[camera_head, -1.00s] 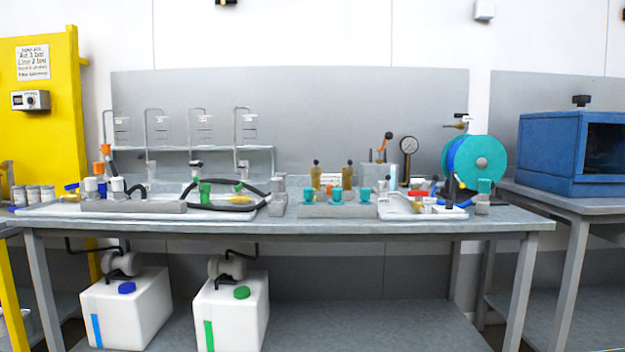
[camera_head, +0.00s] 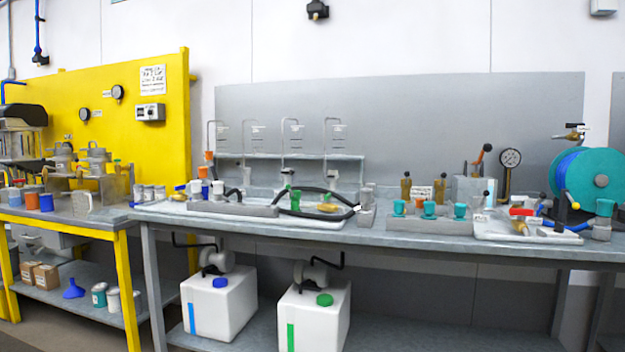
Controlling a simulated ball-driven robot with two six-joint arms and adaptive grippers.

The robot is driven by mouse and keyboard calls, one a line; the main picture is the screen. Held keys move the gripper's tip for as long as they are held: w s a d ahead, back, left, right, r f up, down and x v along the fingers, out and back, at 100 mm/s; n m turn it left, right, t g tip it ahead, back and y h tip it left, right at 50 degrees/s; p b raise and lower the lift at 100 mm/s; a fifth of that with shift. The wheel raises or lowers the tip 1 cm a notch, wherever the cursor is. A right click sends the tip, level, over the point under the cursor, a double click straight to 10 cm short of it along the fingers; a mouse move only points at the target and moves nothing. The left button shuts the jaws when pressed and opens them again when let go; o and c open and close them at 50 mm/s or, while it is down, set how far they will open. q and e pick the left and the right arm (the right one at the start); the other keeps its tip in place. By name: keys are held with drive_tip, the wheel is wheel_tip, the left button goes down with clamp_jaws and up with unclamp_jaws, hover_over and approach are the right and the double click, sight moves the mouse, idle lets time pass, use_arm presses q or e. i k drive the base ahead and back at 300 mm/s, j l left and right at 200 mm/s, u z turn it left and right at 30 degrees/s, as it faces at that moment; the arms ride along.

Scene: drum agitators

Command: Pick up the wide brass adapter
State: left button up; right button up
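Neither of my grippers is in view. Several brass-coloured pieces show, and at this distance I cannot tell which is the wide brass adapter. Two upright brass pieces (camera_head: 405,188) stand behind the teal-capped fittings (camera_head: 429,209) on the middle bench. A yellowish brass piece (camera_head: 328,208) lies by the black hose in the left tray (camera_head: 300,221). Another small tan-brass piece (camera_head: 520,228) lies in the right tray (camera_head: 490,236), partly crowded by other parts.
The long grey bench (camera_head: 400,239) runs across the view. White tanks (camera_head: 219,303) with blue and green caps stand below it. A yellow-framed bench (camera_head: 85,222) with pots and cups is at left. A teal hose reel (camera_head: 597,180) stands at right.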

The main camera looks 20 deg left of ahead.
sight(405, 189)
drive_tip(key=i+j+u, duration=0.1)
drive_tip(key=i+j, duration=0.2)
drive_tip(key=i, duration=0.15)
drive_tip(key=i+j+u, duration=0.1)
drive_tip(key=i+j, duration=0.15)
drive_tip(key=i, duration=0.15)
drive_tip(key=i+j+u, duration=0.1)
drive_tip(key=i+j, duration=0.15)
drive_tip(key=i, duration=0.2)
